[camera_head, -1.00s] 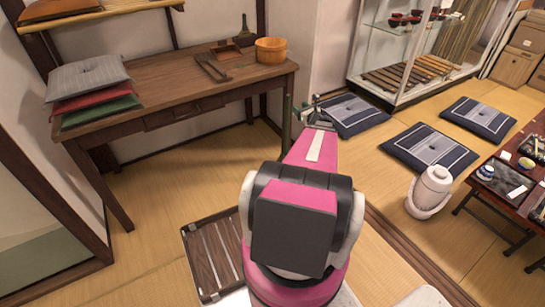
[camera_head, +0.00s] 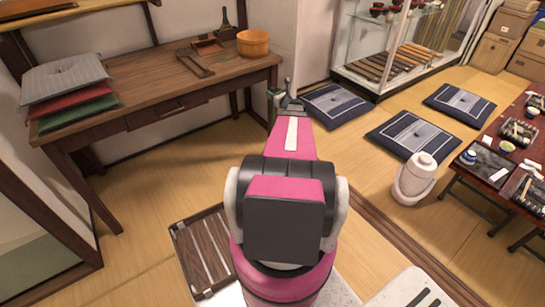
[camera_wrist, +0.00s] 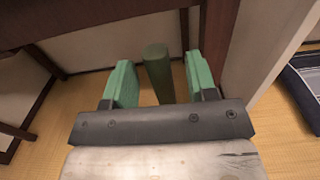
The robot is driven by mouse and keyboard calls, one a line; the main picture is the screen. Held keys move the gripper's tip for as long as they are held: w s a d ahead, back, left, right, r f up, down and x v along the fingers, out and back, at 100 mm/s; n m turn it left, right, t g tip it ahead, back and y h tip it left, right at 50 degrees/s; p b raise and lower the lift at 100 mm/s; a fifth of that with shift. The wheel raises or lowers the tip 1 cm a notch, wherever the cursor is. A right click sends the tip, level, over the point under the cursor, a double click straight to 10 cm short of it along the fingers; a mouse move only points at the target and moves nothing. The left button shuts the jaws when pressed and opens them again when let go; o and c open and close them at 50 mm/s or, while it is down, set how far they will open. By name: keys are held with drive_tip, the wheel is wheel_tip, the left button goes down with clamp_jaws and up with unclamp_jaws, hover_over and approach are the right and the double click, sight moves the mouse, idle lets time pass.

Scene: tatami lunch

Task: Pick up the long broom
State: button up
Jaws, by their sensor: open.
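In the wrist view, my gripper (camera_wrist: 162,85) is open, its two green finger pads apart. A dark green round pole (camera_wrist: 157,72), which looks like the broom's handle, stands between the pads with its end toward the camera. Gaps show on both sides of it, so it is not gripped. The broom's lower part is hidden. In the head view, my gripper (camera_head: 287,98) is small, near the right end of the wooden desk, and the pole cannot be made out clearly beside it.
The wooden desk (camera_head: 130,98) stands close at left, with stacked cushions (camera_head: 66,78) and a wooden tub (camera_head: 253,43). Blue floor cushions (camera_head: 336,105) lie to the right. A white lantern-like object (camera_head: 414,180) stands near the low table (camera_head: 485,178). A slatted wooden board (camera_head: 207,250) lies on the floor.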

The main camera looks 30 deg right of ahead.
drive_tip(key=shift+w, duration=0.65)
clamp_jaws()
drive_tip(key=shift+s, duration=0.1)
